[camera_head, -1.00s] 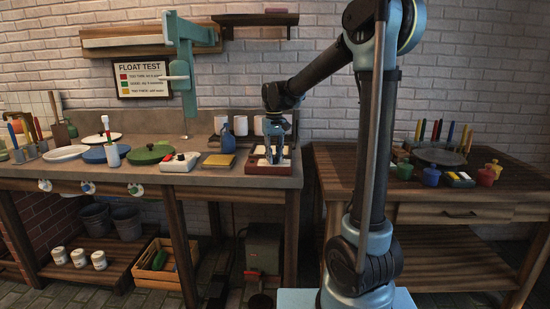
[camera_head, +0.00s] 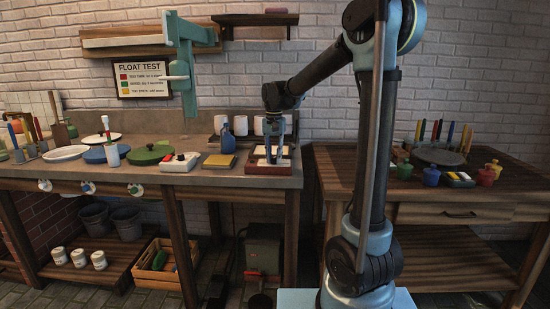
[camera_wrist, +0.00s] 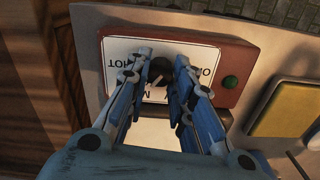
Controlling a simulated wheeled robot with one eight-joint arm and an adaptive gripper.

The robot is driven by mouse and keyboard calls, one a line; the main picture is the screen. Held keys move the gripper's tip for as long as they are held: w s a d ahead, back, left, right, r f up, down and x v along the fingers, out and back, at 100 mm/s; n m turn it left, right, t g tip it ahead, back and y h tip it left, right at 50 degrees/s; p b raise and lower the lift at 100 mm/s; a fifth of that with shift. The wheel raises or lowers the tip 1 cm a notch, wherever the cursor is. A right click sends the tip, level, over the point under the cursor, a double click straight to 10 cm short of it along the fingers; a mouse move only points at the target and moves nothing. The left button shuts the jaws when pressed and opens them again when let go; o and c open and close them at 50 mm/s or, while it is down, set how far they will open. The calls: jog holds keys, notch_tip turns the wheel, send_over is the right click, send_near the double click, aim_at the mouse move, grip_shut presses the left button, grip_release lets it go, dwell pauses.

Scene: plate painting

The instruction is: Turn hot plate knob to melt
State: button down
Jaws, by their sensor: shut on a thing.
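The hot plate is a red-brown box (camera_head: 258,169) near the front edge of the left workbench, below my gripper (camera_head: 272,158). In the wrist view, its white panel (camera_wrist: 118,51) carries partly hidden lettering, including "HOT" and an "M". The dark knob (camera_wrist: 159,69) has a pale pointer line, slanting toward the lower left of that picture. My gripper (camera_wrist: 165,80) is shut on the knob, with a blue finger on each side. The fingers hide some lettering, so I cannot tell which mark the pointer meets.
A green round button (camera_wrist: 230,82) sits on the hot plate's face. A yellow pad (camera_head: 218,160) and a white box with coloured buttons (camera_head: 180,162) stand left of it. White mugs (camera_head: 240,125) stand behind. A gap separates this bench from the right table (camera_head: 340,166).

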jog(key=shift+w, duration=0.15)
jog(key=c, duration=1.4)
grip_release()
jog(key=shift+o, duration=0.2)
jog(key=shift+r, duration=0.1)
notch_tip(320, 180, up, 12)
jog(key=s+d+f, duration=0.3)
jog(key=s+d, duration=0.5)
jog(key=d, duration=0.1)
jog(key=s+d+f+n+t, duration=0.1)
jog(key=s+d+f, duration=0.5)
jog(key=s+f, duration=0.5)
jog(key=s+d+f+n+t, duration=0.1)
jog(key=s+d+f, duration=0.6)
jog(key=s+f, duration=0.4)
jog(key=shift+s+f, duration=0.15)
jog(key=shift+s, duration=0.8)
